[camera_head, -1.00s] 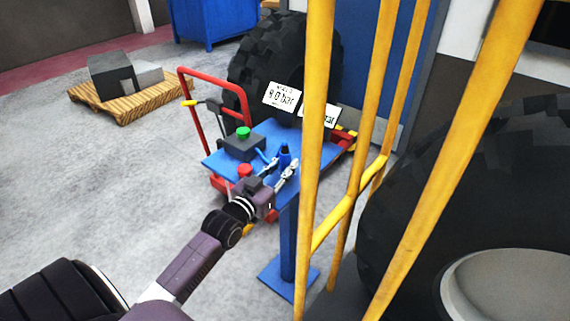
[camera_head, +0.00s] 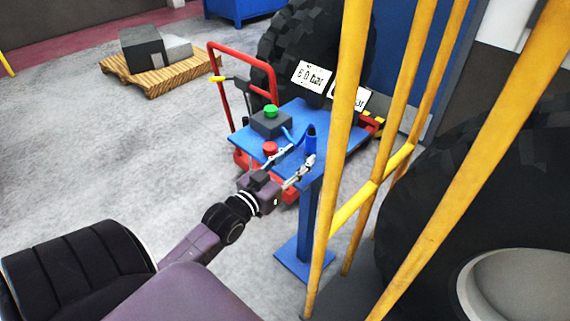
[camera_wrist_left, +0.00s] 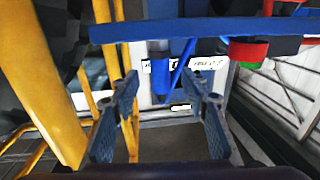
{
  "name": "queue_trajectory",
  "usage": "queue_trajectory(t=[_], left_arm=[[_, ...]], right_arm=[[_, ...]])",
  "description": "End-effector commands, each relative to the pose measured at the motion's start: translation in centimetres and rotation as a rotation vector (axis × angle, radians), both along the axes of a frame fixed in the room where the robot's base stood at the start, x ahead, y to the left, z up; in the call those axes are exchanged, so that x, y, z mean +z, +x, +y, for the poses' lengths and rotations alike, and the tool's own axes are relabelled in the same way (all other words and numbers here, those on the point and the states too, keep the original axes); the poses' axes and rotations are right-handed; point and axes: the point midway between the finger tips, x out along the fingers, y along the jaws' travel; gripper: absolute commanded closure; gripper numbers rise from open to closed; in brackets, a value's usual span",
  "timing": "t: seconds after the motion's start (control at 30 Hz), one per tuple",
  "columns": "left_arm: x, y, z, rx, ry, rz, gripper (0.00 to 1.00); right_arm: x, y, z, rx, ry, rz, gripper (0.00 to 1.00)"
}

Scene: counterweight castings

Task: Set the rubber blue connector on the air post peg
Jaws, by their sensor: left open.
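The blue connector (camera_head: 310,144) stands upright at the top of the blue air post (camera_head: 299,226). My left gripper (camera_head: 302,152) is open and empty. Its fingers (camera_wrist_left: 166,90) are spread on both sides of the connector in the wrist view, apart from it. My right gripper is not in view.
A red button (camera_head: 270,148) and a green button (camera_head: 271,111) on a dark box are near the post. A red-handled blue cart (camera_head: 331,113) stands behind. Yellow rails (camera_head: 346,130) and a large tyre (camera_head: 470,180) lie right.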

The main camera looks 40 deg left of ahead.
Motion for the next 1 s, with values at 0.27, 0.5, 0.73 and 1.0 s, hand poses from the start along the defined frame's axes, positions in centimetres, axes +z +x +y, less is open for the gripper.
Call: queue_trajectory(t=[0.27, 0.5, 0.73, 1.0], left_arm=[[-0.1, -4.3, -0.1, 0.001, -0.001, 0.002, 0.59], [0.0, -5.5, -0.2, 0.001, -0.001, 0.0, 0.59], [0.0, -5.5, -0.2, 0.001, -0.001, -0.001, 0.59], [0.0, -5.5, -0.2, 0.001, -0.001, 0.0, 0.59]], right_arm=[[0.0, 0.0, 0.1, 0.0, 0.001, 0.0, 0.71], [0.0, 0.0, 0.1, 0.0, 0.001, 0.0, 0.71], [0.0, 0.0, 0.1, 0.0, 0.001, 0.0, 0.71], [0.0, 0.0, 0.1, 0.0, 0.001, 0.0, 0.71]])
